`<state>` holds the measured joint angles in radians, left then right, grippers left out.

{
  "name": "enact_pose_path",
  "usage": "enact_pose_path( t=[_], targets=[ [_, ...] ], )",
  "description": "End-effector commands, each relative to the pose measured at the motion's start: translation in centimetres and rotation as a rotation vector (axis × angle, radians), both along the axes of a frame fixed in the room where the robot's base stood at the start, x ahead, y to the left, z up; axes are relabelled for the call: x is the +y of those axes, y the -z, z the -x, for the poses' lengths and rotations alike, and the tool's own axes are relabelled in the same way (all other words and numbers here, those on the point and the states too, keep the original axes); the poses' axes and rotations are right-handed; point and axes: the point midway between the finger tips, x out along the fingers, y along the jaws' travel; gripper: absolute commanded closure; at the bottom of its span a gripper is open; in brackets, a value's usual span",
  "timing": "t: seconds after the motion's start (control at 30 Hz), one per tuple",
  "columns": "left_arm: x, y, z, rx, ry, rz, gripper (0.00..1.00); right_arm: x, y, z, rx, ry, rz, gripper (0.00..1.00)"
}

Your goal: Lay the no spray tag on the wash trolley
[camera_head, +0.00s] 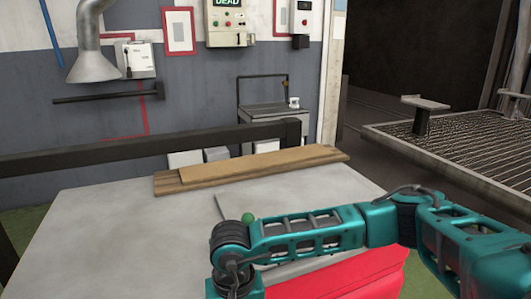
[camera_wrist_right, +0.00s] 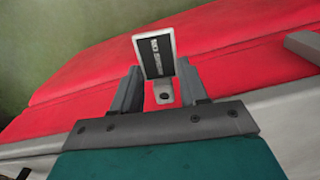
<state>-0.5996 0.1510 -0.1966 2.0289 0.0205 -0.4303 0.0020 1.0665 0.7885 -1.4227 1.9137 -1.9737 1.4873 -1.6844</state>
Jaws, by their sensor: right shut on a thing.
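The tag (camera_wrist_right: 158,58) is a small plate with a pale rim and a dark face with white lettering too small to read. Its pale tab with a hole sits between the fingers of my right gripper (camera_wrist_right: 162,92), which is shut on it. The tag stands up past the fingertips, above a red surface. In the head view my right arm reaches in from the right, and its gripper and the tag are hidden. A grey trolley (camera_head: 272,112) with a dark handle, probably the wash trolley, stands at the far wall. My left gripper is not in view.
A pale table (camera_head: 120,225) with brown boards (camera_head: 250,168) fills the foreground. A red padded thing (camera_head: 350,278) lies under my right arm. A dark rail (camera_head: 150,150) runs behind the table. A small white item (camera_head: 294,102) stands on the trolley. A grating platform (camera_head: 455,145) is at right.

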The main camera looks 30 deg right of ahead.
Motion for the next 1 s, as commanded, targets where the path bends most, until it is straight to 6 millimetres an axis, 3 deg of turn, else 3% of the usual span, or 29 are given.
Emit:
enact_pose_path(
  t=[0.1, 0.3, 0.67, 0.7, 0.83, 1.0],
  targets=[
    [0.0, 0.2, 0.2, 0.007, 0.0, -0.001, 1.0, -1.0, 2.5, 0.7, 0.003, -0.146, 0.002, 0.85],
    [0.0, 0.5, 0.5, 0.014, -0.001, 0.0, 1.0, -1.9, 5.7, 1.6, 0.001, -0.353, -0.002, 0.85],
    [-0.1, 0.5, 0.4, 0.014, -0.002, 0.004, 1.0, -1.9, 5.6, 1.6, 0.004, -0.34, -0.003, 0.85],
    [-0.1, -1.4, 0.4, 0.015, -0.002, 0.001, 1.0, -2.0, 3.5, 1.4, -0.001, -0.342, 0.0, 0.85],
    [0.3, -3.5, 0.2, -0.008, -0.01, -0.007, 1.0, -2.0, 1.2, 1.4, -0.001, -0.342, 0.001, 0.85],
    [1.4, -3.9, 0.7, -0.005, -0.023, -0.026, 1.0, -1.9, -0.6, 1.4, -0.001, -0.342, 0.001, 0.85]
  ],
)
